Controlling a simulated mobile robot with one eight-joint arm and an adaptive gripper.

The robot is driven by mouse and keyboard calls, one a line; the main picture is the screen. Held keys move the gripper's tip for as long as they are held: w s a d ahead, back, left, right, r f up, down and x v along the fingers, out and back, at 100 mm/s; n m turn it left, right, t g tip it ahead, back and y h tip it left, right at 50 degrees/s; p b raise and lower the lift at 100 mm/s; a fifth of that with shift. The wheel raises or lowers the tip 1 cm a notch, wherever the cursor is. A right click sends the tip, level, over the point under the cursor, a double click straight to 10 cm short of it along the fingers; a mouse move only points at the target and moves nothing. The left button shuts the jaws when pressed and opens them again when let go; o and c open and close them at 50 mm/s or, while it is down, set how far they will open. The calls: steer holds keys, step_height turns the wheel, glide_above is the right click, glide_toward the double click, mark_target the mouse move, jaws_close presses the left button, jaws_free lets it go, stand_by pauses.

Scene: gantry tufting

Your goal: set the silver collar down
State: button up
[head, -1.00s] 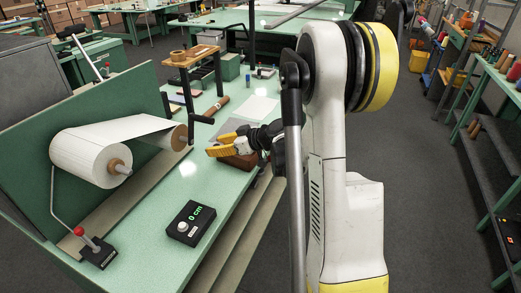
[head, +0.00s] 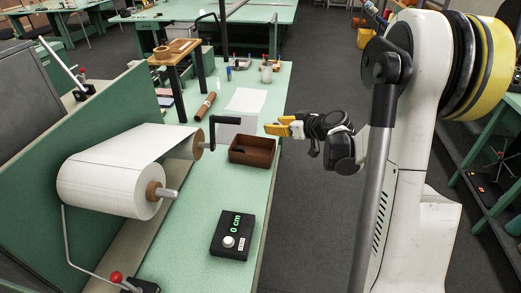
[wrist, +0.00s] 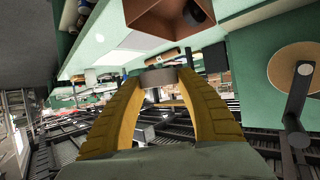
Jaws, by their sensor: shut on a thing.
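My gripper (head: 278,128) has yellow fingers and is held out at the right edge of the green table, just beyond the far right of the brown box. In the wrist view its two fingers (wrist: 160,80) close on a short grey ring, the silver collar (wrist: 158,77), held at the fingertips. The collar is too small to make out in the head view. The open brown box (head: 252,150) sits on the table; it also shows at the top of the wrist view (wrist: 150,22), with a dark round piece (wrist: 200,10) inside.
A black counter box (head: 232,236) reading 0 cm is at the front. A white sheet (head: 246,101) and a brown cylinder (head: 205,107) lie behind. Bare tabletop (head: 195,215) separates roll and counter.

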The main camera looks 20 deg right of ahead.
steer(key=shift+w+a+f+b, duration=0.2)
steer(key=shift+a+f+b, duration=0.35)
steer(key=shift+a+f, duration=0.55)
steer(key=shift+w+a+f+b, duration=0.2)
steer(key=shift+a+f+b, duration=0.45)
steer(key=shift+f, duration=0.75)
steer(key=shift+w+a+f+b, duration=0.2)
steer(key=shift+a+f+b, duration=0.2)
steer(key=shift+a+f, duration=0.75)
steer(key=shift+d, duration=0.1)
steer(key=shift+f+b, duration=0.55)
steer(key=shift+f, duration=0.05)
steer(key=shift+f, duration=0.1)
steer(key=o, duration=1.1)
steer(key=shift+o, duration=0.2)
